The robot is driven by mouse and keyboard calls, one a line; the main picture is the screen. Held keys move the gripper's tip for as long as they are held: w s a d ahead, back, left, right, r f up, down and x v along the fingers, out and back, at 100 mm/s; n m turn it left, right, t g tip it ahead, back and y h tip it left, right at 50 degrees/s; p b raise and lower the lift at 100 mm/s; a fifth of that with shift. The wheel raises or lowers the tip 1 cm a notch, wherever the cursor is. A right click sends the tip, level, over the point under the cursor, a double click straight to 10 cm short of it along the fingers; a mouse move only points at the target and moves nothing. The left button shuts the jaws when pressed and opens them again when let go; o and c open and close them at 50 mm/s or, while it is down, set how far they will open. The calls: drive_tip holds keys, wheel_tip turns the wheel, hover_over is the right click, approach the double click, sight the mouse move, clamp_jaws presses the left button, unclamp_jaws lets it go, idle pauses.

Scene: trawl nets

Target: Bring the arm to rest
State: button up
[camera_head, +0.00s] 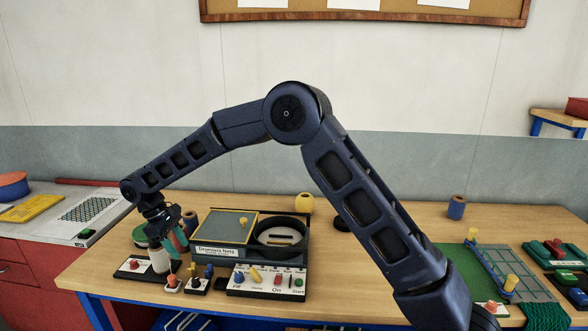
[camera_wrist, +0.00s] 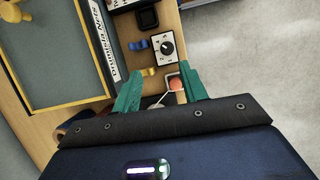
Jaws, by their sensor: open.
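My arm reaches left over the workbench (camera_head: 365,270), bent at the elbow, with its end pointing down. My gripper (camera_head: 176,247) is at the bench's left part, just left of the net machine (camera_head: 225,225) and above a small box with a red button (camera_head: 172,282). In the wrist view its two teal fingers (camera_wrist: 158,86) are spread apart with nothing gripped between them. A round red button (camera_wrist: 176,83) shows beyond them, close to the right finger. The gap between fingertips and button is hard to judge.
A control panel (camera_head: 268,283) with levers and buttons stands at the machine's front. A white spool (camera_head: 160,262) is close beside the gripper. A yellow spool (camera_head: 304,203) and a blue spool (camera_head: 456,207) stand further back. A green board (camera_head: 478,268) lies at the right.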

drive_tip(key=w+d+r+m+y, duration=0.1)
drive_tip(key=w+d+r+m, duration=0.1)
drive_tip(key=w+d+r, duration=0.5)
drive_tip(key=w+d+r+m, duration=0.2)
drive_tip(key=d+r, duration=0.2)
drive_tip(key=d, duration=0.7)
drive_tip(key=w+d+r+m+y, duration=0.1)
drive_tip(key=w+d+r+m, duration=0.1)
drive_tip(key=w+d+r, duration=0.45)
drive_tip(key=s+d+r+m+t+y, duration=0.1)
drive_tip(key=d+r+m, duration=0.1)
drive_tip(key=d, duration=0.8)
drive_tip(key=s+d+r+m, duration=0.1)
drive_tip(key=d+r+m, duration=0.1)
drive_tip(key=d, duration=0.9)
drive_tip(key=s+d+f+m+t, duration=0.1)
drive_tip(key=s+d+m, duration=0.3)
drive_tip(key=s+d, duration=0.4)
drive_tip(key=s+d+f+m+t+y, duration=0.1)
drive_tip(key=s+d, duration=0.7)
drive_tip(key=d, duration=0.8)
drive_tip(key=m+t, duration=0.1)
drive_tip(key=m, duration=0.1)
drive_tip(key=shift+m+t, duration=0.3)
drive_tip(key=shift+m, duration=0.1)
drive_tip(key=shift+f, duration=0.1)
